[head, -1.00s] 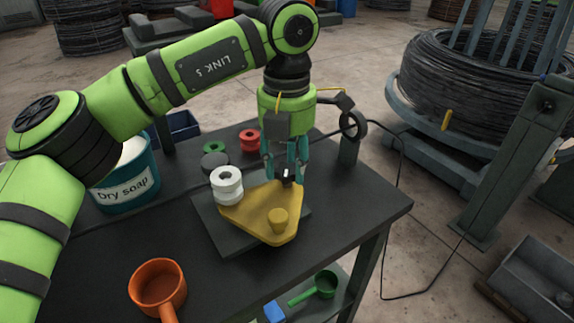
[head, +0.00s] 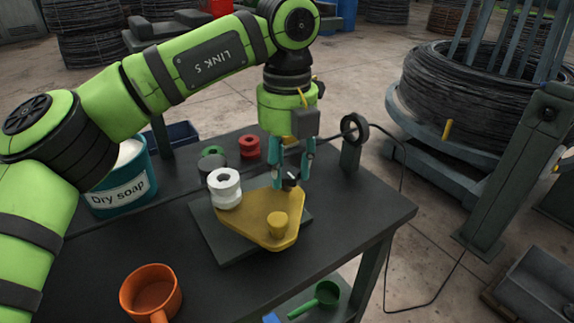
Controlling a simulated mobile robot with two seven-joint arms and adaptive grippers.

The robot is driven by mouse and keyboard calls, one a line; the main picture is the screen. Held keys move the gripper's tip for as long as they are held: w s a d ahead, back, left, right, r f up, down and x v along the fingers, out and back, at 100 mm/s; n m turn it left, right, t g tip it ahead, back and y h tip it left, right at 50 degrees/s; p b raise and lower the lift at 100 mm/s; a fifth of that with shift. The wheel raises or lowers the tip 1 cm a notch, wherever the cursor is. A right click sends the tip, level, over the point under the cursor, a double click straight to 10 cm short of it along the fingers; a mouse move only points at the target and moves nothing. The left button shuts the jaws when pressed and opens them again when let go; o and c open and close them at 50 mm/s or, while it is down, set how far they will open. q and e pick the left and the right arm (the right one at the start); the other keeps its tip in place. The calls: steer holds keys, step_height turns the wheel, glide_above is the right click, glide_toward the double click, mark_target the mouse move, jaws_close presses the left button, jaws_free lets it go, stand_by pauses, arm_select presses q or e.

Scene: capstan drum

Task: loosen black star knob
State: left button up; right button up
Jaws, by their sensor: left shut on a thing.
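The black star knob (head: 290,182) sits at the far right corner of the yellow triangular plate (head: 262,212), mostly hidden by the fingers. My left gripper (head: 291,178) comes down from above and is shut on the knob, its teal fingers on either side. A white grooved roller (head: 225,188) stands at the plate's left corner. A yellow knob or post (head: 277,224) stands at the near corner. My right gripper is not in view.
The plate lies on a dark base on the table (head: 350,215). Behind are green (head: 212,151), grey and red rollers (head: 250,146). A dry soap bucket (head: 122,185) stands left, an orange scoop (head: 151,291) in front. An upright wire guide ring (head: 354,130) stands right of the gripper.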

mark_target(288, 173)
arm_select(q)
steer(key=shift+f, duration=0.1)
stand_by(0.4)
steer(key=o, duration=1.1)
steer(key=shift+o, duration=0.2)
steer(key=shift+s+d+r, duration=0.1)
steer(key=shift+r, duration=3.95)
